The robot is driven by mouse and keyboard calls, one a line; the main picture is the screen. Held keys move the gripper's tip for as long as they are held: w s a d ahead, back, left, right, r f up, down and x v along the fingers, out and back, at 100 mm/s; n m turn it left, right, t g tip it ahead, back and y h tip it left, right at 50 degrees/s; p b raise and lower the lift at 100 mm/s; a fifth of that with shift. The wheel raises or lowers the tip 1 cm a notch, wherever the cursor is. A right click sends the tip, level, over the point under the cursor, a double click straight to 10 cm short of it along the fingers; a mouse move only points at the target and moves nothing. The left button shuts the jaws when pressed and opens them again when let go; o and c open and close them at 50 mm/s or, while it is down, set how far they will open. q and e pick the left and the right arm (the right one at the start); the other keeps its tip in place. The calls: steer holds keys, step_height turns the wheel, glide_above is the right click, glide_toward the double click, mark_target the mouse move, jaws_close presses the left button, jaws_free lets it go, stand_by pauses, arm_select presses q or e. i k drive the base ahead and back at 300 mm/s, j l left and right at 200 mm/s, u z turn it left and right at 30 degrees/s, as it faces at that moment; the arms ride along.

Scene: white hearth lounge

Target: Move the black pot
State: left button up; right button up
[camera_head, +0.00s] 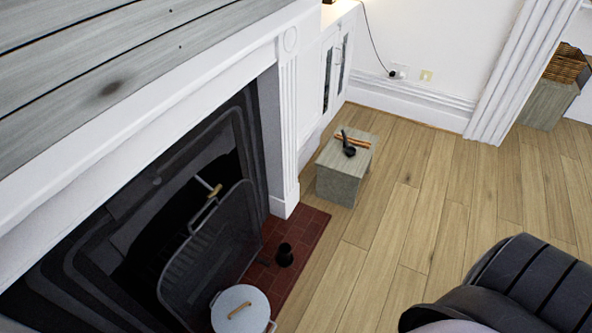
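A small black pot (285,255) stands upright on the red tiled hearth (307,228), in front of the fireplace. It is close to the right side of a larger pale grey pot (240,309) whose lid has a wooden handle. The pale pot is cut off slightly by the bottom edge of the view. A black ladle-like object (348,146) lies on a small grey wooden stool (338,184), beside brown sticks (353,138). Neither of my grippers is in view.
A dark fire screen (212,258) stands in front of the fireplace opening, left of the black pot. The white mantel (130,130) overhangs at the left. A wicker basket (567,67) is at the far right. The wooden floor (400,215) between stool and hearth is clear.

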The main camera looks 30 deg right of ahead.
mark_target(285, 258)
steer(key=z, duration=0.9)
